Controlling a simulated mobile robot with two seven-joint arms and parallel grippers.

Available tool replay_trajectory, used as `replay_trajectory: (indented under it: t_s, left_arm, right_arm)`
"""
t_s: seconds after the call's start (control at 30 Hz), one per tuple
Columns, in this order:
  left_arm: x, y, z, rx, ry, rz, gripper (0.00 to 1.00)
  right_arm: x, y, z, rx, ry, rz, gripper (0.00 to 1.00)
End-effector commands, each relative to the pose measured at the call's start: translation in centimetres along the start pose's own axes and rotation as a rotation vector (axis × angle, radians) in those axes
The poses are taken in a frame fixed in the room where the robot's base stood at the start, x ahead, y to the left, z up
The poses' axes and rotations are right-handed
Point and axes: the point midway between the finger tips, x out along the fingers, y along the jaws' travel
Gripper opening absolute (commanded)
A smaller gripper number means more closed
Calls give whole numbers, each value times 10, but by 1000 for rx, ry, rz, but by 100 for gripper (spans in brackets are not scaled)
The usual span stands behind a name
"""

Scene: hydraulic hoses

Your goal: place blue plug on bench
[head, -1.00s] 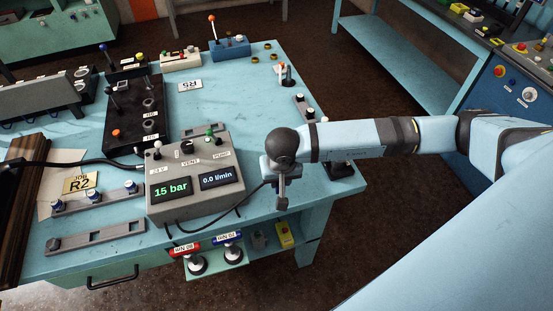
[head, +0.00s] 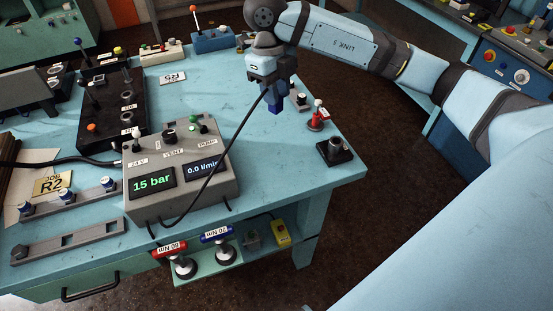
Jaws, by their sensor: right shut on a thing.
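My right gripper (head: 272,78) points down above the right part of the light blue bench (head: 285,170). It is shut on a blue plug (head: 277,103), whose lower end sticks out below the fingers. I cannot tell how far the plug is above the bench top. A thin black cable runs from near the gripper down across the grey control box (head: 190,200). The box's displays read 15 bar and 0.0 l/min. My left gripper is not in view.
A red fitting (head: 317,120) and a dark block with a black peg (head: 335,151) stand at the bench's right edge. A black valve block (head: 108,120) is at the left. The bench middle is mostly clear.

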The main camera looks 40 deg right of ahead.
Motion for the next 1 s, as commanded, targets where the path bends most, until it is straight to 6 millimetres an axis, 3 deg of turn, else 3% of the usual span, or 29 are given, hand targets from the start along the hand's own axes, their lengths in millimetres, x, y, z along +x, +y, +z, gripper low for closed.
replay_trajectory:
  t_s: [0.17, 0.7, 1.0]
  left_arm:
    - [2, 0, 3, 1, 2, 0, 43]
    - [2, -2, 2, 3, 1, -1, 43]
    - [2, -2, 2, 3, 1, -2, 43]
  right_arm:
    - [7, -1, 0, 77, 3, 13, 4]
    - [134, -2, 19, 78, 3, 12, 4]
    - [159, -2, 23, 78, 1, 11, 4]
